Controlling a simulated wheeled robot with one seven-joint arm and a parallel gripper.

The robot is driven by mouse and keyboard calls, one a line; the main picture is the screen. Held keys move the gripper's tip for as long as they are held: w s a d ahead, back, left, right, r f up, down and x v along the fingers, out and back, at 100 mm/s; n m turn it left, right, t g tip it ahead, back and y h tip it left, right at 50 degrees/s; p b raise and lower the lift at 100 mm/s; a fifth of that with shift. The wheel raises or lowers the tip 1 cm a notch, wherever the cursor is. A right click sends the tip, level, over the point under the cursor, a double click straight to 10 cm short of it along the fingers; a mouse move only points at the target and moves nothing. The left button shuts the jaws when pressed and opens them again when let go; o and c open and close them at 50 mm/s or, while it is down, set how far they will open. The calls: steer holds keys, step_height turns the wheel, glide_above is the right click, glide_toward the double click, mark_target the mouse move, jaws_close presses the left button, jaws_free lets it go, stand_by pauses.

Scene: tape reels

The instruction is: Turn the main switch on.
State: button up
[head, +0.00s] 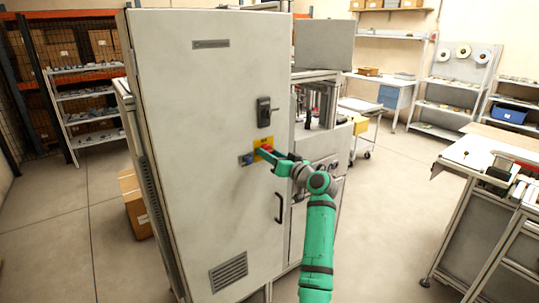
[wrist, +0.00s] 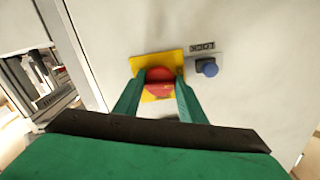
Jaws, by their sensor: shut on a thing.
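The main switch is a red knob (wrist: 159,80) on a yellow plate (wrist: 172,62) on the grey cabinet door. In the head view the yellow plate (head: 263,141) shows at the middle of the door, with a bit of the red knob (head: 266,148) above my gripper. My gripper (head: 262,154) reaches in from the right at the door. In the wrist view its two green fingers (wrist: 160,84) stand on either side of the red knob and are shut on it. The fingers cover the knob's sides. I cannot tell which position it is turned to.
A blue round button (wrist: 207,68) with a small label sits close beside the yellow plate. A black latch (head: 263,112) is above it and a black door handle (head: 279,207) below. A cardboard box (head: 135,205) stands left of the cabinet.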

steer(key=shift+r+m, duration=0.1)
steer(key=shift+m, duration=8.1)
steer(key=o, duration=1)
steer(key=shift+o, duration=0.2)
steer(key=v, duration=1)
steer(key=shift+s+d, duration=0.15)
steer(key=shift+s, duration=0.2)
